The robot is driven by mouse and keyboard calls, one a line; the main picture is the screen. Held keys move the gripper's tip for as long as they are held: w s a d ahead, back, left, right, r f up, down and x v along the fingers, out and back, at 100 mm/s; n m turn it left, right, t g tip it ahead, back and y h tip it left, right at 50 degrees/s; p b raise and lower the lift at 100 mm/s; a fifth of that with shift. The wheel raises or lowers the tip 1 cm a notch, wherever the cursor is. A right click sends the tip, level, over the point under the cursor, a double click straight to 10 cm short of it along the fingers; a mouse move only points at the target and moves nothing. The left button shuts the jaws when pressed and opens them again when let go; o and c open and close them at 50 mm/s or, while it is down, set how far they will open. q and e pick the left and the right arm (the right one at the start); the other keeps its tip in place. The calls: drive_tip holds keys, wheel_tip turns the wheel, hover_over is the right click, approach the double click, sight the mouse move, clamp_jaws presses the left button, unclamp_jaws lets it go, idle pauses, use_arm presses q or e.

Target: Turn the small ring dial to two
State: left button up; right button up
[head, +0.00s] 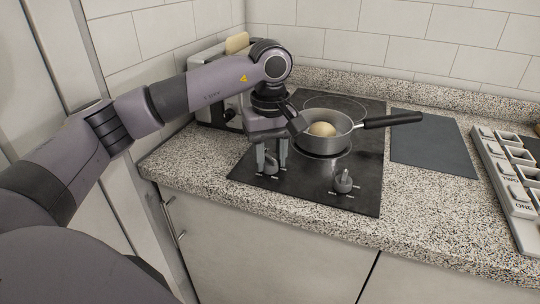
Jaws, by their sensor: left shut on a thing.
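A black cooktop (362,185) is set in the speckled counter, with a left dial (270,168) and a right dial (343,183) near its front edge. My left gripper (271,160) points down and is shut on the left dial, a finger on each side. The fingers partly hide this dial, and its pointer setting cannot be read. The right dial is free, with small light marks around it. A small pan (335,140) holding a round pale thing (322,129) sits on the front ring. A larger ring outline (362,106) shows behind it. My right gripper is not in view.
The pan's black handle (393,119) reaches right over a dark grey mat (431,142). A light compartment tray (510,190) labelled ONE and TWO lies at the right. A toaster (204,108) with bread stands behind my left arm. The front right counter is clear.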

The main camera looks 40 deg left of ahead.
sight(270, 157)
use_arm(q)
drive_tip(key=shift+m, duration=2.1)
drive_tip(key=o, duration=1)
drive_tip(key=shift+r, duration=0.1)
wheel_tip(270, 157, up, 7)
drive_tip(key=shift+r, duration=0.1)
